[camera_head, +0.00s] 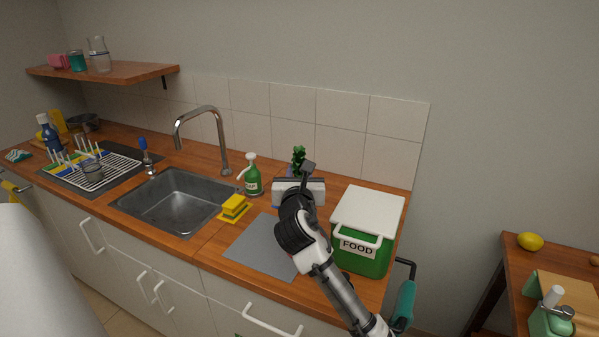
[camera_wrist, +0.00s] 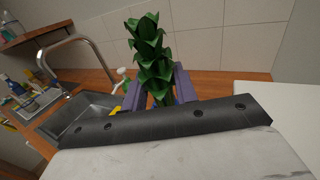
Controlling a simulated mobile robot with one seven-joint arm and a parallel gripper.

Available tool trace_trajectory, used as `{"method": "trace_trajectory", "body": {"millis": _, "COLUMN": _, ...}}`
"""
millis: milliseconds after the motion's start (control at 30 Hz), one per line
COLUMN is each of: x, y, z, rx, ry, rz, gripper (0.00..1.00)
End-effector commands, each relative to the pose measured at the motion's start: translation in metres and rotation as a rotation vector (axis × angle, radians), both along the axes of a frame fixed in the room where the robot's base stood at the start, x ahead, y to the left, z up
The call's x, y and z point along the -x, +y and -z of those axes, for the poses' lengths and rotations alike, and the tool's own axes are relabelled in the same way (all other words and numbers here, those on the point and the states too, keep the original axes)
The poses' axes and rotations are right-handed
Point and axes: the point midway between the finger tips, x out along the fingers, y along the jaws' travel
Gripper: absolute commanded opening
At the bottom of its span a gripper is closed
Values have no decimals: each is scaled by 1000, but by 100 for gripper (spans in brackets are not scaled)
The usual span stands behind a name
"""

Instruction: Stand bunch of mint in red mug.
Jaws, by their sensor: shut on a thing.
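The bunch of mint (camera_head: 298,157) is a thick upright cluster of dark green leaves. It shows closer in the wrist view (camera_wrist: 152,50), where it stands up between the purple fingers of my gripper (camera_wrist: 158,90). My gripper is shut on its lower part. In the head view my gripper (camera_head: 298,186) is over the back of the counter, left of the green bin, and hides the lower end of the mint. I cannot make out a red mug in either view; the area behind my gripper and arm is hidden.
A green FOOD bin (camera_head: 358,255) with a white lid stands right of my arm. A grey mat (camera_head: 258,247) lies in front. A green soap bottle (camera_head: 253,182), a yellow sponge (camera_head: 233,207) and the sink (camera_head: 165,202) with its tall tap (camera_head: 204,112) are left.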

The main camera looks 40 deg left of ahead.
Motion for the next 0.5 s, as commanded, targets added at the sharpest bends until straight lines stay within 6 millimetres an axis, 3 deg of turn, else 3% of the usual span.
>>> {"method": "trace_trajectory", "body": {"millis": 500, "x": 0, "y": -1, "z": 58, "rx": 1, "ry": 1, "rz": 1, "gripper": 7}}
